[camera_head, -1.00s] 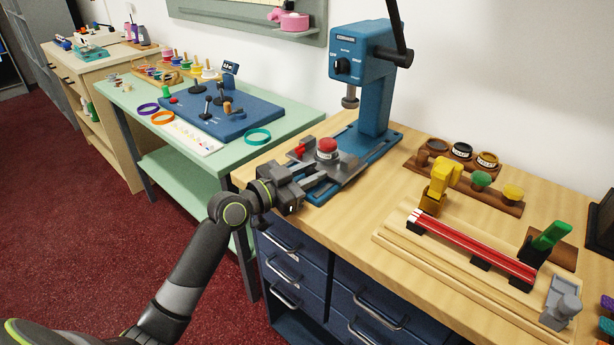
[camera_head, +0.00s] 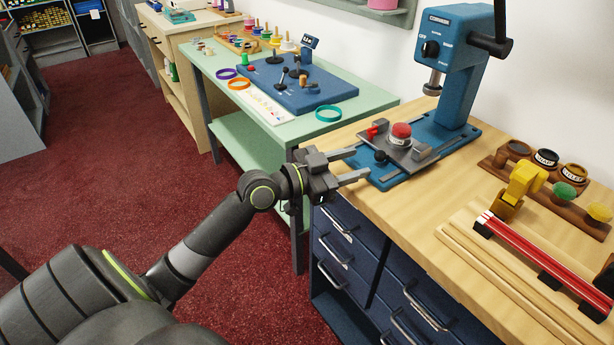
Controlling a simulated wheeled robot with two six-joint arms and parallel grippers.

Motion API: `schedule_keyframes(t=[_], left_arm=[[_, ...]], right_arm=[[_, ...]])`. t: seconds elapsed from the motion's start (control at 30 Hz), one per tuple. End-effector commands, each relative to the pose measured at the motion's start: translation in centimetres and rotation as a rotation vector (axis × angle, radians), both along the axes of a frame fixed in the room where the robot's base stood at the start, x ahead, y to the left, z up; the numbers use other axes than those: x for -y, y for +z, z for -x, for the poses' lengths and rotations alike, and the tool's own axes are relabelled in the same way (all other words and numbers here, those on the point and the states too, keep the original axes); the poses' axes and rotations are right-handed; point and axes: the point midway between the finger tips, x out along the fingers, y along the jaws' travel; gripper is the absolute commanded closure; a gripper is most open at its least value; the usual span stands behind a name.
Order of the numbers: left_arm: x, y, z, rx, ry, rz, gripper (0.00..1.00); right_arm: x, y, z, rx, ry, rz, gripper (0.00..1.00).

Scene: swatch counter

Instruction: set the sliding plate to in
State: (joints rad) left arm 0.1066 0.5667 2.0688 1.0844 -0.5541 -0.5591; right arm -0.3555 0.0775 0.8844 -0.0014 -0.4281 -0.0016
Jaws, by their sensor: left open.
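The blue press (camera_head: 456,62) stands at the back of the wooden counter. The grey sliding plate (camera_head: 418,153) lies on its blue base and carries a red round piece (camera_head: 400,130). The plate sits in front of the press spindle (camera_head: 433,84), not directly beneath it. A black knob (camera_head: 380,156) is at the plate's near end. My left gripper (camera_head: 358,164) is open and empty, its two fingers pointing toward the knob from the front left, with a small gap visible. My right gripper is out of view.
A red clamp-like part (camera_head: 374,132) is beside the plate. A green table (camera_head: 372,93) with a blue lever board stands left of the counter.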

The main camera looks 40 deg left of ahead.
Motion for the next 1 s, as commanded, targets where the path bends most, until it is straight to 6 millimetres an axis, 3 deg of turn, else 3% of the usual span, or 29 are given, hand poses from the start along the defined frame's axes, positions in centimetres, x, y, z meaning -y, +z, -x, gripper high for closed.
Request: schedule_keyframes(t=[0.5,1.0], left_arm=[[-4.0,-0.2,6.7,-0.005,-0.003,-0.004,0.57],[-5.3,0.0,8.9,-0.001,-0.001,0.001,0.57]], right_arm=[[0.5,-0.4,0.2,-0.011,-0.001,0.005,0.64],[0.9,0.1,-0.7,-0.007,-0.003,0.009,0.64]])
